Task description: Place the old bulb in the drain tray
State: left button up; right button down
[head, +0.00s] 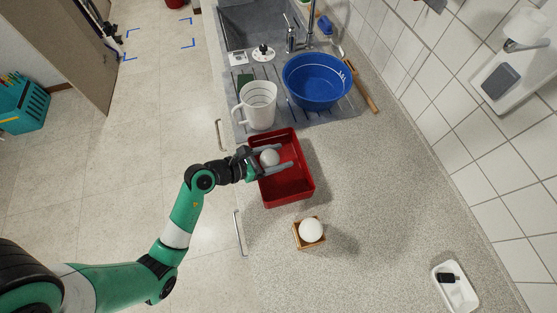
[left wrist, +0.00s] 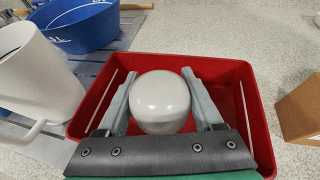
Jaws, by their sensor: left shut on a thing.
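The old bulb, round and white (head: 269,157), is between the fingers of my left gripper (head: 285,155). In the left wrist view the bulb (left wrist: 160,102) fills the space between the two grey fingers, which are shut on it. The red drain tray (head: 290,187) lies on the counter beneath, and the bulb appears within its outline. The tray's walls (left wrist: 243,90) surround the fingers in the left wrist view. I cannot tell whether the bulb touches the tray floor. My right gripper is out of view.
A second white bulb (head: 311,229) sits in a small wooden box (head: 300,240) near the tray. A white jug (head: 257,105) and a blue basin (head: 316,82) stand beyond the tray. A white dish (head: 446,297) lies at lower right. The counter right of the tray is clear.

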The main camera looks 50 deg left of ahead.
pick_arm(q)
notch_tip(320, 180, down, 2)
jog(key=shift+f+b, duration=0.1)
jog(key=shift+b, duration=0.2)
jog(key=shift+s, duration=0.1)
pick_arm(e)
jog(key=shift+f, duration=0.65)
pick_arm(q)
jog(key=o, duration=1.4)
jog(key=shift+c, duration=0.2)
